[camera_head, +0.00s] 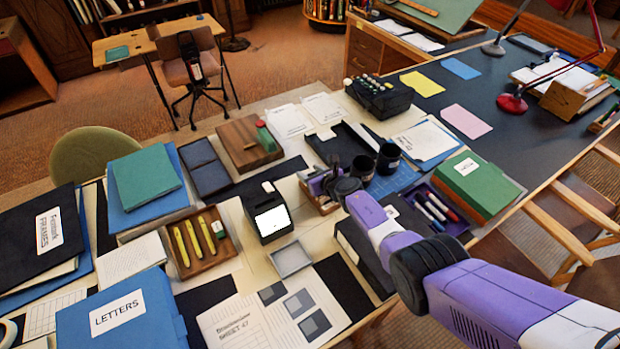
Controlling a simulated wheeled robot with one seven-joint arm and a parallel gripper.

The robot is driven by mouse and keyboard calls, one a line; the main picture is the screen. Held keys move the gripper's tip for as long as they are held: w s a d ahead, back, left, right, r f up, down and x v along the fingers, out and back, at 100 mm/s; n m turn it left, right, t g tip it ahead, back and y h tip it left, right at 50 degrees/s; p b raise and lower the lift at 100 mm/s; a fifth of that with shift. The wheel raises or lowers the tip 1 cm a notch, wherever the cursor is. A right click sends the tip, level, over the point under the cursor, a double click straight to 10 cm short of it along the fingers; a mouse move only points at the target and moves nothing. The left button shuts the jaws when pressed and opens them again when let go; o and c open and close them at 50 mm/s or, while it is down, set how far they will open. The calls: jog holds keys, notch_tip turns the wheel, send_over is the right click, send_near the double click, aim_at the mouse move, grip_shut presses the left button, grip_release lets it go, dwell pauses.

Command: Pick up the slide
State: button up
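I cannot pick out the slide for certain. A small grey square piece with a pale rim (290,260) lies flat on the desk below the black box with a white label; I cannot tell whether it is a slide or a shallow tray. My purple and white arm reaches in from the lower right. My gripper (319,184) is at its far end, over or beside a small wooden box (322,204), up and to the right of the grey piece and apart from it. Its fingers are small and partly hidden by the arm, so their opening is unclear.
A black box with a white label (267,213) stands near the grey piece. A wooden tray (207,265) holds yellow markers. Two dark cups (388,158) and a pen tray (437,213) stand close to my arm. Printed sheets (250,318) lie in front. The desk is crowded.

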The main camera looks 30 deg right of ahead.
jog(key=shift+c, duration=0.8)
notch_tip(320, 180, up, 4)
jog(key=p, duration=0.3)
jog(key=shift+f, duration=0.2)
jog(key=shift+r+p, duration=0.5)
jog(key=shift+r, duration=0.45)
jog(key=shift+a+r+b, duration=0.15)
jog(key=shift+r+b, duration=0.2)
jog(key=shift+r, duration=0.3)
notch_tip(320, 180, up, 13)
jog(key=shift+d+r, duration=0.15)
jog(key=shift+d, duration=0.05)
